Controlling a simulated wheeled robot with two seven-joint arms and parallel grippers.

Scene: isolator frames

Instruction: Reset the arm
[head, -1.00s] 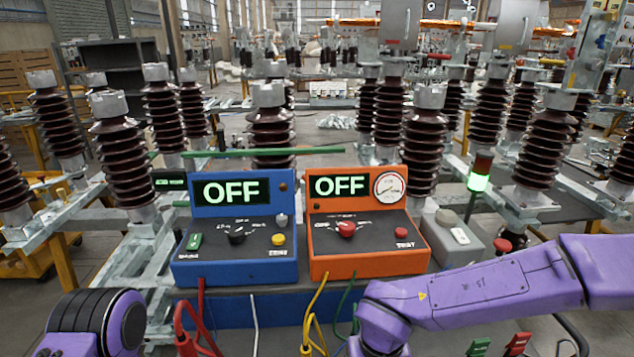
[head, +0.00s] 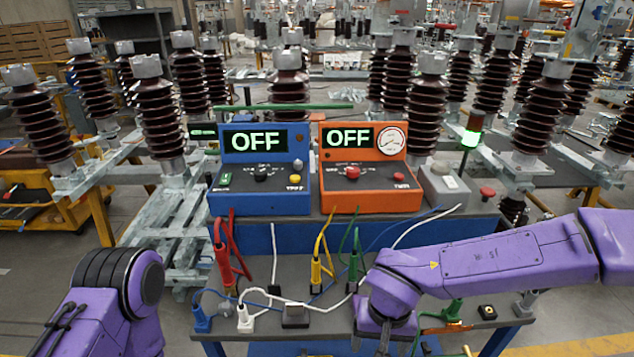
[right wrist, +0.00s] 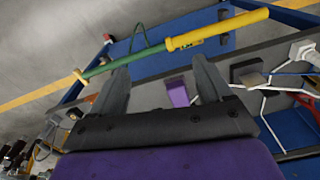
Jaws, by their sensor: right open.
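My right arm (head: 490,258) is purple and reaches in from the right in the head view, its wrist low over the bench. Its gripper fingers are not clear there. In the right wrist view my right gripper (right wrist: 162,85) is open, with two dark fingers spread apart. A rod with a green shaft and yellow ends (right wrist: 217,30) crosses the view beyond the fingertips; I cannot tell whether they touch it. My left arm (head: 112,300) is at the lower left of the head view, and its gripper is out of the picture.
A blue box (head: 260,192) and an orange box (head: 370,188), both reading OFF, stand at the bench's back. Several coloured leads and plugs lie on the grey bench top (head: 390,238). Brown insulators (head: 155,118) stand behind.

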